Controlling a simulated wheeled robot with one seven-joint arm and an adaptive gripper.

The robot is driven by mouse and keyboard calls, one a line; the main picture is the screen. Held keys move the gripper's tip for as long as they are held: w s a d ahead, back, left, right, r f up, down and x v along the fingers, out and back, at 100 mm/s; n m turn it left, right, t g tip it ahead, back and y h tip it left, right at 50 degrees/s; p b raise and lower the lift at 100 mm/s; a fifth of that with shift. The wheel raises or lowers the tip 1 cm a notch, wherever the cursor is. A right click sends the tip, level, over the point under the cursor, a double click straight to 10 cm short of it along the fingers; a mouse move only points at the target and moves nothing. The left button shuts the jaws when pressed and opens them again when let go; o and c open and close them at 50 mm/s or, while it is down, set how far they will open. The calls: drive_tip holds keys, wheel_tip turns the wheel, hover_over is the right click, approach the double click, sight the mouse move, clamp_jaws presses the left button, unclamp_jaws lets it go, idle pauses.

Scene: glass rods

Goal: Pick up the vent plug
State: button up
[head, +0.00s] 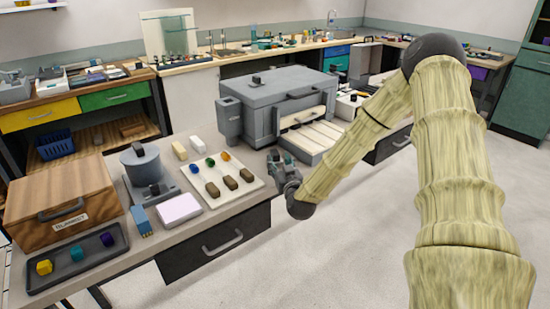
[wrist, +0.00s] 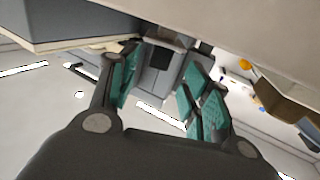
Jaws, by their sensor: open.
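A small dark block on top of the grey kiln (head: 290,98) looks like the vent plug (head: 256,80); I cannot be sure of this. My gripper (head: 280,158) is in front of the kiln, beside the right end of the near bench, below the kiln's top and apart from the block. In the wrist view my gripper (wrist: 162,82) is open, with teal pads spread and nothing between them. A grey box shape with a dark panel (wrist: 160,57) shows beyond the fingers. I cannot pick out the plug in the wrist view.
The near bench holds a wooden box (head: 62,195), a dark tray (head: 78,262) with coloured pieces, a grey round device (head: 145,170) and a pale board (head: 245,182) with coloured and brown pieces. The kiln's pale front shelf (head: 312,136) juts out near my gripper. Open floor lies in front.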

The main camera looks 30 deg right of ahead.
sight(277, 156)
drive_tip(key=shift+w+d+r, duration=0.1)
drive_tip(key=shift+w+d, duration=0.15)
drive_tip(key=shift+w, duration=0.25)
drive_tip(key=shift+p+x, duration=0.4)
drive_tip(key=shift+x, duration=1.65)
clamp_jaws()
